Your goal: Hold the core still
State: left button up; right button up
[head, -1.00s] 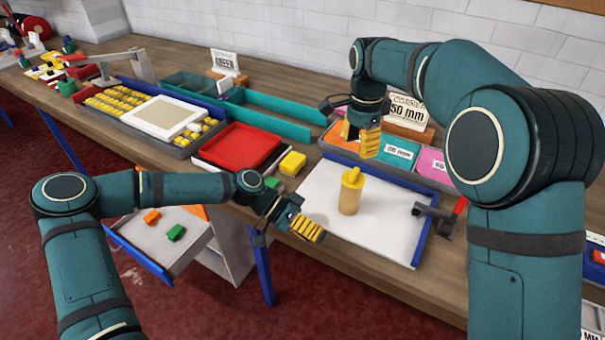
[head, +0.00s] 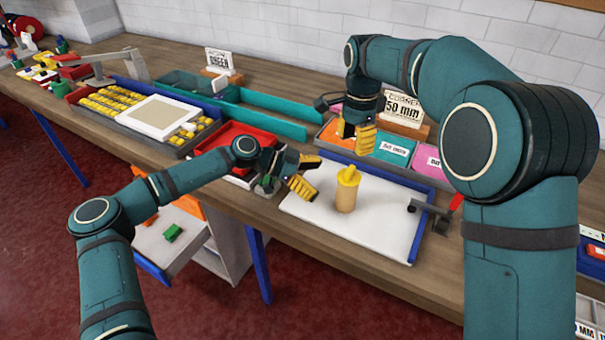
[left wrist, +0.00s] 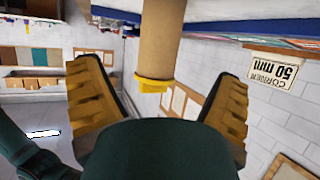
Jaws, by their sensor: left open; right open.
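The core (head: 346,196) is a tan cylinder with a yellow top, standing upright on the white board (head: 392,222). In the left wrist view the core (left wrist: 160,45) shows between and beyond the two yellow-padded fingers, apart from both. My left gripper (head: 301,175) is open and empty, just left of the core in the head view, with its fingers toward it. My right gripper (head: 357,138) is open and empty, above the far edge of the board, behind the core.
A red tray (head: 236,143) lies left of the board. Orange and teal bins (head: 393,148) and a "50 mm" sign (head: 403,108) stand behind it. A dark clamp-like tool with a red handle (head: 440,212) is at the board's right edge. The board's front part is clear.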

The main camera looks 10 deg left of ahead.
aim_at(347, 191)
pick_arm(q)
jog(key=x, duration=0.9)
jog(key=c, duration=1.4)
pick_arm(e)
jog(key=o, duration=0.6)
jog(key=shift+o, duration=0.2)
jog(key=m, duration=0.3)
jog(key=r+m, duration=0.1)
jog(key=m, duration=0.1)
jog(key=shift+r+m, duration=0.2)
jog(key=shift+m, duration=0.2)
notch_tip(347, 191, down, 11)
jog(key=m, duration=0.4)
jog(key=shift+m, duration=0.4)
